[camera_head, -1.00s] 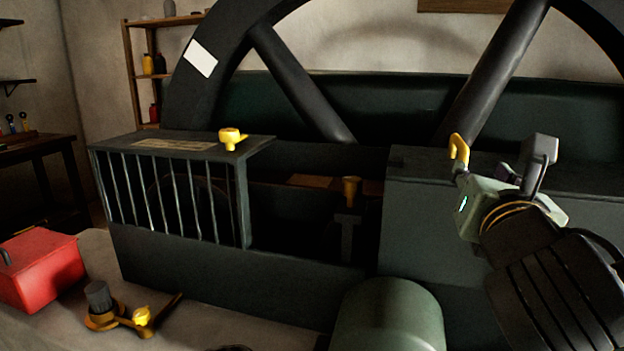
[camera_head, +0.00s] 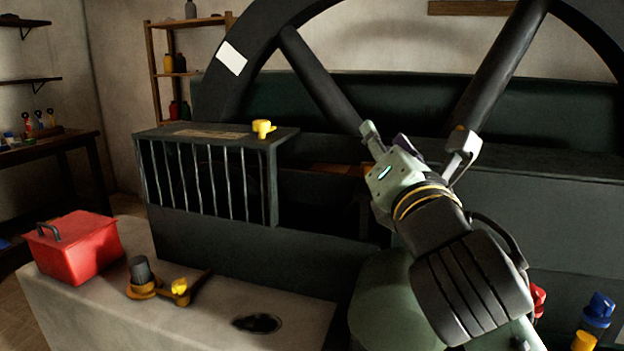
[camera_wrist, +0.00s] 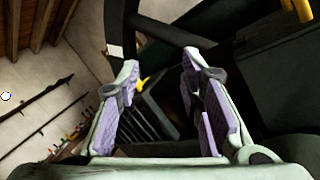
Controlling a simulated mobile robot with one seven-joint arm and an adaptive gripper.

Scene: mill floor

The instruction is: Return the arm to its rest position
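My gripper (camera_head: 418,136) is raised in front of the large dark machine, at the centre right of the head view. Its two fingers stand wide apart. In the wrist view the fingers (camera_wrist: 160,64) with purple pads also stand apart, with nothing held between them. My arm comes up from the lower right and hides part of the machine behind it.
A dark spoked wheel (camera_head: 315,80) rises behind the barred guard (camera_head: 207,181), which has a yellow cup (camera_head: 263,128) on top. A red box (camera_head: 75,250) and a yellow-brown fitting (camera_head: 146,290) lie on the pale ledge (camera_head: 215,325). Blue and red items (camera_head: 597,310) stand at lower right.

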